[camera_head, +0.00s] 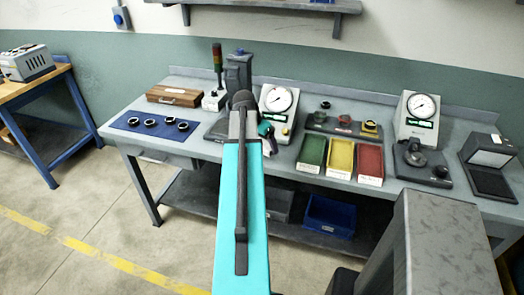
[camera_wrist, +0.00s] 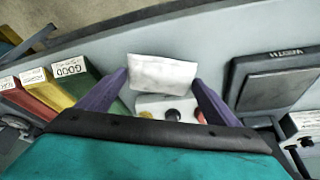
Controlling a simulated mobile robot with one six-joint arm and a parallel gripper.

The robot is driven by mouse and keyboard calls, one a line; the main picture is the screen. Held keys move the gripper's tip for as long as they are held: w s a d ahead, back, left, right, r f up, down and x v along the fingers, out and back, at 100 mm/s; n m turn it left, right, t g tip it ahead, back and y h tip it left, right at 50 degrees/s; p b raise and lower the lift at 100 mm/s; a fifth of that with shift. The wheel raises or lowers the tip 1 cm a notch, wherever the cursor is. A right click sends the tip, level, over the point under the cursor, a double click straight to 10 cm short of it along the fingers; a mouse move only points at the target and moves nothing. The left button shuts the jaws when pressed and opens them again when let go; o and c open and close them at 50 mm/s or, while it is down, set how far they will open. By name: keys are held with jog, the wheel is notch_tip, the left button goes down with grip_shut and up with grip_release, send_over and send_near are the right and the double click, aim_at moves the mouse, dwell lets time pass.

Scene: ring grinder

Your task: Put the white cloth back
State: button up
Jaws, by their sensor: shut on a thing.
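The white cloth (camera_wrist: 165,72) is a small pale rectangle between the fingertips of my gripper (camera_wrist: 160,78) in the wrist view. The two dark purple fingers stand on either side of it, and the gripper is shut on it. In the head view my gripper (camera_head: 268,130) is above the middle of the grey workbench (camera_head: 215,160), just in front of the left dial gauge (camera_head: 278,105). I cannot make out the cloth in that view.
Green (camera_head: 311,154), yellow (camera_head: 341,158) and red (camera_head: 370,163) bins stand right of my gripper. A dark flat plate (camera_wrist: 275,82) lies beside it. A blue mat (camera_head: 140,124) with several black rings and a wooden box (camera_head: 174,96) are at the left.

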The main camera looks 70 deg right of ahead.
jog(key=shift+f+p, duration=0.8)
jog(key=shift+f, duration=0.9)
jog(key=shift+f, duration=0.2)
jog(key=o, duration=0.9)
jog(key=shift+r, duration=0.25)
jog(key=shift+b+v, duration=1.35)
jog(key=shift+v, duration=4.6)
